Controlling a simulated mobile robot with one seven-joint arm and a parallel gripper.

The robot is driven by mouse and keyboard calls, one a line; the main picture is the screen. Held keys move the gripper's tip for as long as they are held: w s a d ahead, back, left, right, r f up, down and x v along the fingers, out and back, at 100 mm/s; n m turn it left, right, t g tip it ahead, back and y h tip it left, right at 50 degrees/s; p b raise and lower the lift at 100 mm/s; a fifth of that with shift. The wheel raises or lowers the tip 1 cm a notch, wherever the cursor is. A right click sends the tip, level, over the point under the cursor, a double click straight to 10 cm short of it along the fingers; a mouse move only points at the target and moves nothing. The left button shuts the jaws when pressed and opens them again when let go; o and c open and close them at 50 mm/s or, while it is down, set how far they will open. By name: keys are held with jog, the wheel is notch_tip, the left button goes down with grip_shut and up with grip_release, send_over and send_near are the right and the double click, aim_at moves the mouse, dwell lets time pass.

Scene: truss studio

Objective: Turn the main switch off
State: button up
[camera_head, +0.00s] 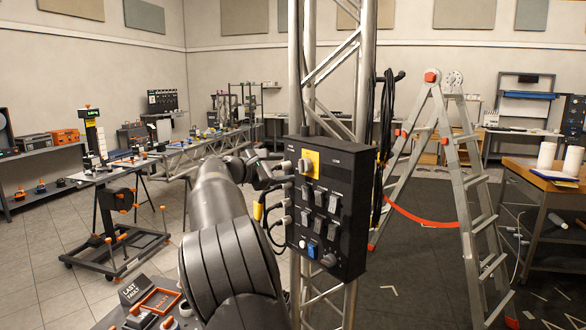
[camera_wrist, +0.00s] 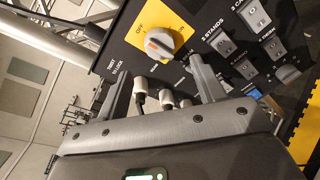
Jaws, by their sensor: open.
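The main switch (camera_wrist: 159,43) is a grey rotary knob with an orange mark on a yellow plate (camera_wrist: 180,19). OFF is printed at the plate's upper left; I cannot tell surely where the knob points. In the head view the knob (camera_head: 305,165) is at the upper left of a black power box (camera_head: 345,185) fixed to a truss. My gripper (camera_wrist: 165,68) is open and empty, its two fingers spread below the knob in the wrist view and apart from it. In the head view my gripper (camera_head: 264,172) is just left of the box, partly hidden by my arm.
Cable plugs (camera_head: 282,221) stick out of the box's left side, near my gripper.

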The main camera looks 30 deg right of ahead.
jog(key=v, duration=0.4)
jog(key=shift+a, duration=0.15)
jog(key=s+a+f+m+y, duration=0.2)
jog(key=s+f+m+y, duration=0.15)
jog(key=s, duration=0.45)
jog(key=s+a+f+m+y, duration=0.15)
jog(key=s+f+y, duration=0.3)
jog(key=s, duration=0.45)
jog(key=s+a+f+m+t+y, duration=0.1)
jog(key=s+a+f+m+y, duration=0.2)
jog(key=s+a+f, duration=0.3)
jog(key=s+a+f+m+t+y, duration=0.1)
jog(key=s+a+f+m+y, duration=0.3)
jog(key=s+a, duration=0.8)
jog(key=s+f+y, duration=0.1)
jog(key=s+f, duration=0.1)
jog(key=s, duration=0.4)
jog(key=shift+s+a+f+t, duration=0.25)
jog(key=shift+s+t, duration=0.1)
jog(key=shift+t, duration=0.05)
